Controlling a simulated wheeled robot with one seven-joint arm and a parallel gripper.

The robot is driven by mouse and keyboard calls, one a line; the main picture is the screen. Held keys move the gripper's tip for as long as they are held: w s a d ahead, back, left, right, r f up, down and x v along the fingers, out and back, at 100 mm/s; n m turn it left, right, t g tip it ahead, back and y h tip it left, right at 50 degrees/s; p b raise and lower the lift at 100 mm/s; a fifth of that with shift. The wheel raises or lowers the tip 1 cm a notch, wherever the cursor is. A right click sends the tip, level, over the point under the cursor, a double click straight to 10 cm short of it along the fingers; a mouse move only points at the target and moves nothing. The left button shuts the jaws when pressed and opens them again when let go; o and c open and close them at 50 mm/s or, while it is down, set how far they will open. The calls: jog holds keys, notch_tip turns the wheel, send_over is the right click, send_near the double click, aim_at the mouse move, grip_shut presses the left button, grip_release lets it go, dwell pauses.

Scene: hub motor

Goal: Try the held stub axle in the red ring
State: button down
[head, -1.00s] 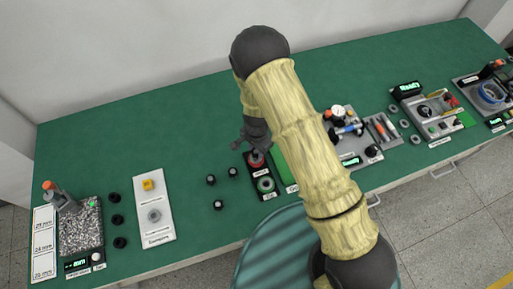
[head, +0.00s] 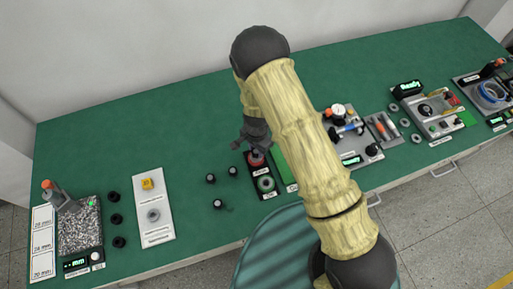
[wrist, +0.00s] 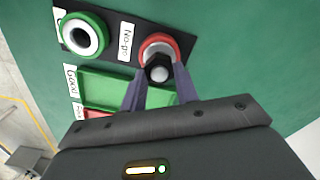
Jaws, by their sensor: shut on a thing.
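The red ring (wrist: 174,42) is on a dark plate by a "No-go" label in the wrist view; in the head view the ring (head: 256,159) shows just below my gripper (head: 254,138). In the wrist view my gripper (wrist: 160,92) is shut on the stub axle (wrist: 158,69), a dark piece with a pale round end face. The axle overlaps the near part of the red ring's opening. I cannot tell whether its tip is inside the ring or above it. The green ring (wrist: 103,36) sits on the same plate, to the left.
A green tray area (wrist: 105,88) and a red one (wrist: 95,113) lie beside the ring plate. Several dark stub axles (head: 211,178) stand left of the plate in the head view. The green bench behind is clear.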

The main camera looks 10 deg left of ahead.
aim_at(256, 150)
dwell(0.4)
jog(key=c, duration=0.6)
grip_release()
jog(key=shift+r+p, duration=2.75)
jog(key=shift+r, duration=0.8)
